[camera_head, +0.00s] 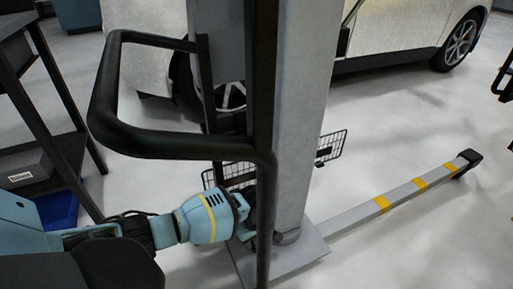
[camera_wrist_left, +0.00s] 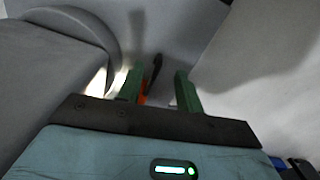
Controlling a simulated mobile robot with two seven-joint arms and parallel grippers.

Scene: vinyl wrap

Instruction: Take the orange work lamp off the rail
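A small orange patch (camera_wrist_left: 143,98), probably part of the work lamp, shows in the left wrist view beside the left finger. A thin dark piece (camera_wrist_left: 154,72) rises near it; I cannot tell if it belongs to the lamp. No orange lamp is visible in the head view. My left gripper (camera_wrist_left: 160,90) has its two green fingers apart, with the orange patch between them; contact cannot be told. In the head view my left gripper (camera_head: 246,218) is low at the grey post, partly hidden behind a black upright tube. I cannot tell which part is the rail. My right gripper is not in view.
A black tubular frame (camera_head: 180,147) stands close in front of the grey post (camera_head: 302,110). A wire basket (camera_head: 330,147) is behind the post. A floor arm with yellow bands (camera_head: 400,191) extends right. A dark shelf (camera_head: 60,160) stands left.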

